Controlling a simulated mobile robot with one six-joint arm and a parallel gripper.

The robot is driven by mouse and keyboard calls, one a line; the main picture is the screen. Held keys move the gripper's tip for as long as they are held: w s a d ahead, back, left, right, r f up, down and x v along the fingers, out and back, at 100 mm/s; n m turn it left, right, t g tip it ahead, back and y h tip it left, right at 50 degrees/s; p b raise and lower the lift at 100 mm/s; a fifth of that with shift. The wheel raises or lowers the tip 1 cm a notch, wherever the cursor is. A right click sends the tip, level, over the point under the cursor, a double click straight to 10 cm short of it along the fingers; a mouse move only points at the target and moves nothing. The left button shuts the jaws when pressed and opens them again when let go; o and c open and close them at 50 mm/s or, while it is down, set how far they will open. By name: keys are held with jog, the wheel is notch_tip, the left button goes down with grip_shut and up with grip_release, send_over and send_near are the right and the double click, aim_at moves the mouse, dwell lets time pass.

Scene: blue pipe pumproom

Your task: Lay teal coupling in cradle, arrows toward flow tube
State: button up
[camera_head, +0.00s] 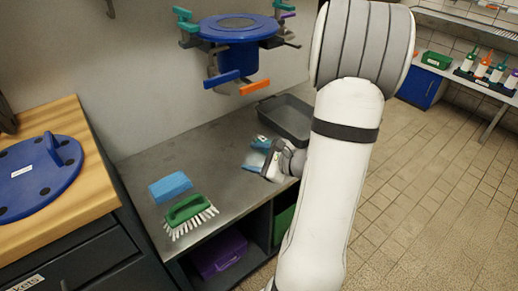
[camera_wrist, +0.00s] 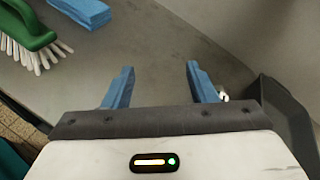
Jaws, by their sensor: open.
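My gripper (camera_head: 256,151) is low over the grey metal bench, beside the dark tray. In the wrist view my gripper (camera_wrist: 159,70) has its two blue fingers spread wide, with only bare bench between them. I cannot pick out a teal coupling, a cradle or a flow tube for certain in either view. A small white and dark piece (camera_wrist: 223,95) shows just beyond the right finger, mostly hidden; I cannot tell what it is. Teal handles (camera_head: 184,14) sit on the blue flanged pipe (camera_head: 238,52) at the wall.
The metal bench (camera_head: 140,170) holds a blue sponge (camera_head: 170,186), a green brush (camera_head: 187,212) and a dark tray (camera_head: 287,119). A blue round lid (camera_head: 35,180) lies on the wooden counter (camera_head: 92,185) at left. Bottles (camera_head: 482,68) stand far right. The tiled floor (camera_head: 430,180) is clear.

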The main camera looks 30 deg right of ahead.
jog(key=d+f+m+h, duration=0.1)
jog(key=d+m, duration=0.1)
jog(key=d, duration=0.1)
jog(key=d+f+m+t+h+b, duration=0.1)
jog(key=d+f+m+h, duration=0.1)
jog(key=d, duration=0.2)
jog(key=s+d+f+m+t+h, duration=0.1)
jog(key=d+f+m+h, duration=0.1)
jog(key=d, duration=0.1)
jog(key=shift+d, duration=0.3)
jog(key=shift+w+d+f+h, duration=0.1)
jog(key=shift+w+f+h, duration=0.05)
jog(key=shift+w+h, duration=0.2)
jog(key=x, duration=0.2)
jog(key=b+x, duration=0.2)
jog(key=x, duration=0.1)
jog(key=shift+w+a, duration=0.25)
jog(key=shift+w, duration=0.1)
jog(key=shift+w+f, duration=0.15)
jog(key=shift+w, duration=0.35)
jog(key=shift+c, duration=0.4)
